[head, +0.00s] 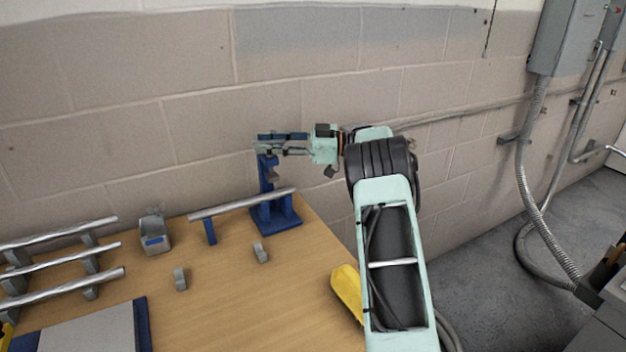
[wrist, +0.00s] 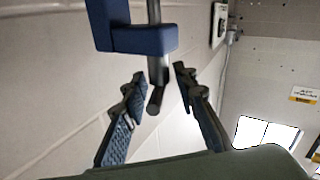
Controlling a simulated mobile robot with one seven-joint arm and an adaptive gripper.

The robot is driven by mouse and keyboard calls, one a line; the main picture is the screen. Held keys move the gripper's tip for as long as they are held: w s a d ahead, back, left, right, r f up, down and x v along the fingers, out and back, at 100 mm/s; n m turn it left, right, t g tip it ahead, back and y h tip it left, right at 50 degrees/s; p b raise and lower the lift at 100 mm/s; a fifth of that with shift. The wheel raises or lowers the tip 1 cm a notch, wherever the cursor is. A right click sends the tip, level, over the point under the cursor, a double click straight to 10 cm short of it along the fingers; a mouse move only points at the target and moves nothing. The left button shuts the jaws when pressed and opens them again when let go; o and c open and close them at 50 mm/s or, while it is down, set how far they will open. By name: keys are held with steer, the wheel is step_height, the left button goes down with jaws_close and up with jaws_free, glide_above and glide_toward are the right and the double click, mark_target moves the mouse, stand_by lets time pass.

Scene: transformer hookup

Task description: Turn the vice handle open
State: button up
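The blue vice (head: 268,184) stands on the far right corner of the wooden table, close to the wall. In the wrist view its blue body (wrist: 142,38) is at the top, with a grey metal rod that looks like the vice handle (wrist: 155,68) coming down from it. My gripper (head: 282,150) is at the top of the vice in the head view. In the wrist view my gripper (wrist: 158,84) is open, with one finger on each side of the rod's end and visible gaps. The handle is hard to make out in the head view.
A metal pipe (head: 235,205) lies level in front of the vice on a blue support (head: 210,232). A rack of pipes (head: 65,262), a grey box (head: 155,235) and two small grey pieces are on the table (head: 240,300). The block wall (head: 200,120) is close behind.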

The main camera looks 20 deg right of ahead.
steer(key=shift+f+m+t+b, duration=0.15)
steer(key=shift+m+t+b, duration=0.25)
steer(key=shift+t+b, duration=0.25)
